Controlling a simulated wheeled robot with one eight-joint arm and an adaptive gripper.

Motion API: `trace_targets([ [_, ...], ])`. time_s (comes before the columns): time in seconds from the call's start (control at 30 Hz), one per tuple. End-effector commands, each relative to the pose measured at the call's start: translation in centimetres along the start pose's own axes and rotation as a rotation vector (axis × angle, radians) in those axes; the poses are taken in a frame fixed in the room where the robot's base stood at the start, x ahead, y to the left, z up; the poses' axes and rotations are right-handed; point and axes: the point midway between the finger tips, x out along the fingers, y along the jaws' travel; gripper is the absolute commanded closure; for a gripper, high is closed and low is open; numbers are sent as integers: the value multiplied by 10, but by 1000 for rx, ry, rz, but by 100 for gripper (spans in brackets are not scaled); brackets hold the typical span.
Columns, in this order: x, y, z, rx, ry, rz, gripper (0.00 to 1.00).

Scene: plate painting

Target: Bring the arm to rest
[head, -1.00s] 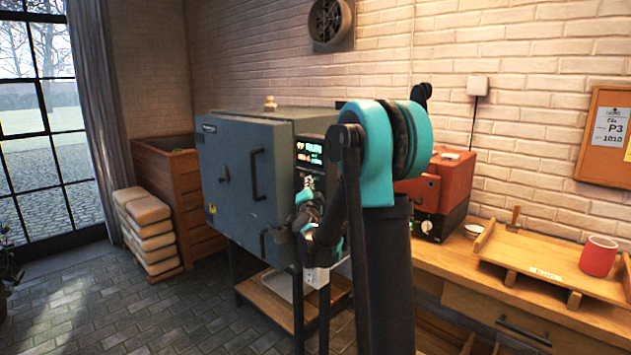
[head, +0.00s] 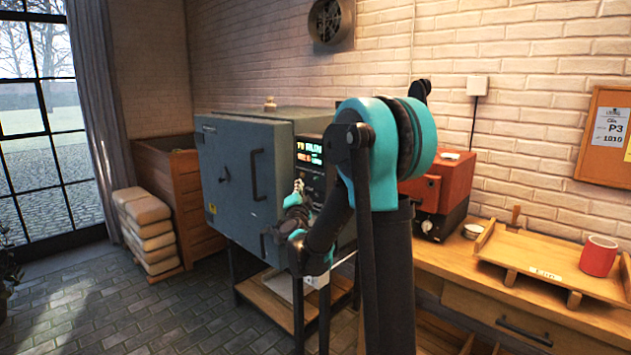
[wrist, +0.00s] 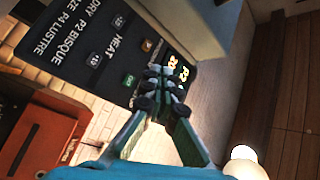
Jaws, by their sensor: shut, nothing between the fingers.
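My gripper (head: 299,187) is up in front of the grey kiln's control panel (head: 312,160); its fingers are small in the head view. In the wrist view, my gripper (wrist: 163,88) has its fingertips together with nothing between them. I see no contact between the fingers and the panel. My arm is folded in front of the kiln (head: 228,172) and hides part of its right side.
The kiln's door looks closed. A red-orange box (head: 437,187) stands on the wooden workbench (head: 455,257), right of my arm. A wooden board (head: 535,262) and red mug (head: 599,256) are further right. Stacked pale sacks (head: 148,228) stand left. The left floor (head: 110,305) is clear.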

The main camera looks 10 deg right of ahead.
Motion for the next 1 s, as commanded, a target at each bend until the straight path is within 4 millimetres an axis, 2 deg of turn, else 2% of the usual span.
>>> trace_targets([
  [0.3, -1, 0, 0, -5, -8, -2, 100],
  [0.47, -20, -5, 10, -83, -126, -24, 100],
  [0.57, -50, -3, 26, -191, -286, -36, 100],
  [0.67, -95, 14, 43, -321, -471, -22, 100],
  [0.83, -188, 70, 60, -539, -782, 73, 100],
  [1.0, -285, 136, 52, -713, -1044, 231, 100],
])
